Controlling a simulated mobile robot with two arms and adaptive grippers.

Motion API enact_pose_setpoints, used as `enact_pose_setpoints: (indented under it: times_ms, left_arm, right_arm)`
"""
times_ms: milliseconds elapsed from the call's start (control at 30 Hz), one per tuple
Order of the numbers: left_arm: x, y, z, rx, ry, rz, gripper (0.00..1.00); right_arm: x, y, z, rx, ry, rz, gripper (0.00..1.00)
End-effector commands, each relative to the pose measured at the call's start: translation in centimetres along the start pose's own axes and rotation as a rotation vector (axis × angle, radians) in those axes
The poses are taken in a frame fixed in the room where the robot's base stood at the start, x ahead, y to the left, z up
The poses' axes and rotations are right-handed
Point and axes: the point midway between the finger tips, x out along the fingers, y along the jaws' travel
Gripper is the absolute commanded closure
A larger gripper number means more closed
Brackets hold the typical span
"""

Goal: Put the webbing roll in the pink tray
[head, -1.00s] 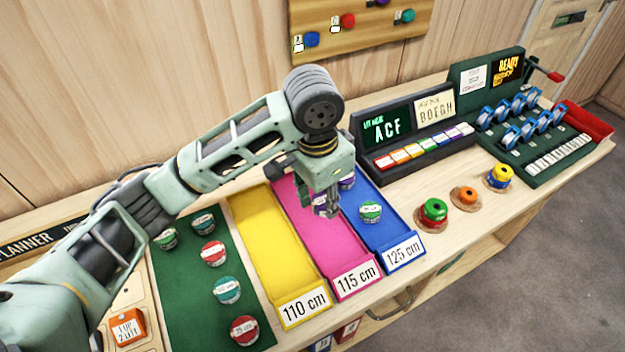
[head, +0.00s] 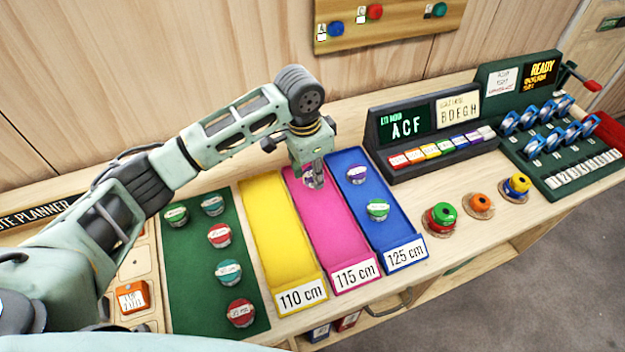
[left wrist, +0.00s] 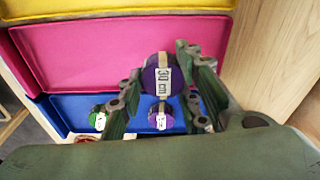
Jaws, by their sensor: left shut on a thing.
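My left gripper (head: 314,182) is shut on a purple webbing roll with a white label. The roll (left wrist: 162,74) sits between the two fingers in the left wrist view; in the head view it is mostly hidden by the fingers. The gripper is over the far end of the pink tray (head: 330,235), labelled 115 cm. The pink tray (left wrist: 85,55) also shows in the left wrist view. I cannot tell whether the roll touches its floor. My right gripper is in neither view.
The blue tray (head: 396,232) on the right holds a purple roll (head: 356,174) and a green roll (head: 377,209). The yellow tray (head: 270,235) on the left is empty. Several rolls stand on the green mat (head: 195,255). A dark display console (head: 420,165) stands to the right.

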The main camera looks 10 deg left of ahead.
Motion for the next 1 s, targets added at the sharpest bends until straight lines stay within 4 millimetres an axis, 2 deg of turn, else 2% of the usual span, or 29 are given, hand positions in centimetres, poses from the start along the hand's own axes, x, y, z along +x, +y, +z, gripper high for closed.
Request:
enact_pose_setpoints:
  times_ms: [300, 667, 700, 900, 1000]
  left_arm:
    - [3.8, 0.0, 0.6, 0.000, -0.003, 0.000, 0.94]
    - [4.2, 0.0, 0.6, 0.000, -0.001, 0.000, 0.94]
    - [4.2, 0.0, 0.6, 0.000, -0.001, 0.000, 0.67]
    - [4.2, 0.0, 0.6, 0.000, -0.001, 0.000, 0.50]
    - [4.2, 0.0, 0.6, 0.000, -0.001, 0.000, 0.49]
  right_arm:
    - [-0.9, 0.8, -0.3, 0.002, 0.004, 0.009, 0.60]
    - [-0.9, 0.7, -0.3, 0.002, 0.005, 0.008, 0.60]
    - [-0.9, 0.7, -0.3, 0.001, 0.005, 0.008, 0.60]
    - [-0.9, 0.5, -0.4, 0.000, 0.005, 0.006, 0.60]
    - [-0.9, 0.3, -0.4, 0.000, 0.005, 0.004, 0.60]
